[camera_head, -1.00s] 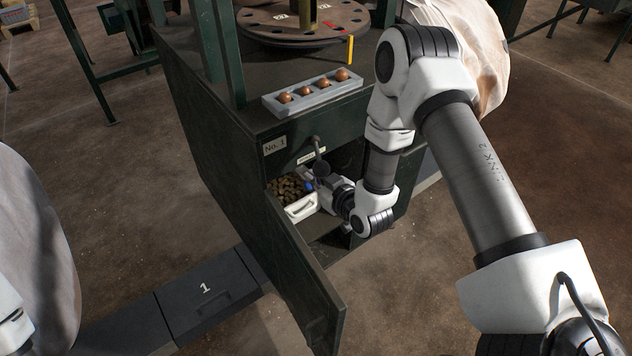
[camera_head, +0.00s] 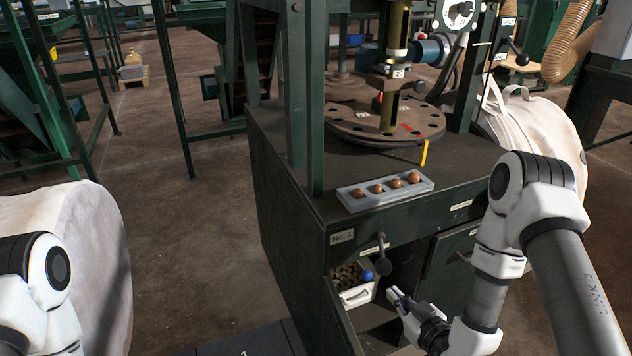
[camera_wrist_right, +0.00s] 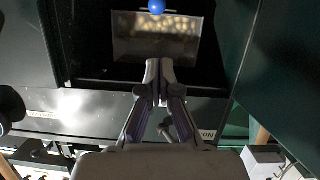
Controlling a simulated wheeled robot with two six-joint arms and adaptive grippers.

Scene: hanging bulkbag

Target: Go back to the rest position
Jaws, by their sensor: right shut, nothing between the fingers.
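My right gripper (camera_head: 394,295) is at the open compartment of the green cabinet, just right of a white bin (camera_head: 359,297) of brown pieces. Its fingers are shut and empty, close together in the right wrist view (camera_wrist_right: 159,75). A gap shows between gripper and bin in the head view. A blue ball (camera_head: 367,275) is at the bin; it also shows at the top of the right wrist view (camera_wrist_right: 156,7). My left arm (camera_head: 38,295) shows at the left edge; its gripper is out of view.
The cabinet top (camera_head: 455,178) carries a grey tray (camera_head: 385,191) with several copper-coloured balls and a round plate (camera_head: 350,125). Pale bulk bags stand left (camera_head: 95,240) and right (camera_head: 540,125).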

